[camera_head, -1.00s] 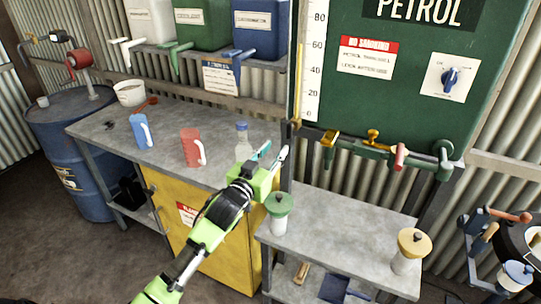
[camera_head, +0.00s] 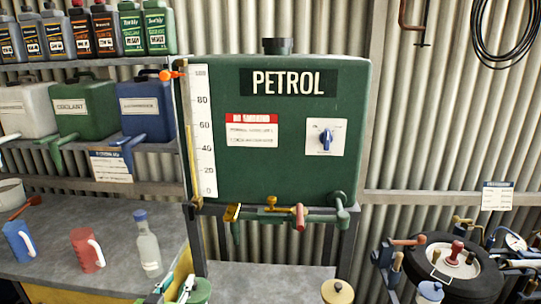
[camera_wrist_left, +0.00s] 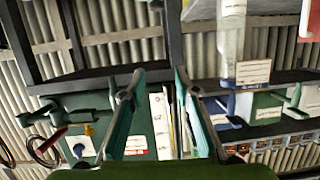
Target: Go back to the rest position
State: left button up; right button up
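My left gripper (camera_head: 172,288) shows only at the bottom edge of the head view, in front of the lower bench. Its green body is mostly cut off there. In the left wrist view its two teal-padded fingers (camera_wrist_left: 158,82) stand apart with nothing between them, so it is open and empty. That view appears upside down, with the green petrol tank (camera_wrist_left: 137,143) beyond the fingers. My right gripper is in neither view.
The petrol tank (camera_head: 280,170) has taps along its lower edge. A clear bottle (camera_head: 148,252), red mug (camera_head: 87,253) and blue mug (camera_head: 20,242) stand on the left bench (camera_head: 62,218). A wheel (camera_head: 448,268) is at right.

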pick_arm(q)
jog(key=s+d+f+m+g, duration=0.15)
jog(key=s+f+g, duration=0.3)
jog(key=s, duration=0.65)
jog(key=s+d+f+g, duration=0.25)
jog(key=s+f, duration=0.25)
jog(key=s, duration=0.6)
jog(key=s+d+f+g, duration=0.2)
jog(key=s+f+g, duration=0.25)
jog(key=s, duration=0.65)
notch_tip(320, 180, down, 30)
jog(key=s+g+b, duration=0.1)
jog(key=s+b, duration=0.1)
jog(key=b, duration=0.2)
jog(key=s+a+f+g+b, duration=0.1)
jog(key=s+a+f+b, duration=0.2)
jog(key=s+f, duration=1.4)
notch_tip(320, 180, down, 4)
jog(key=shift+a+r+b, duration=0.1)
jog(key=shift+a+b, duration=0.1)
jog(key=shift+b, duration=0.15)
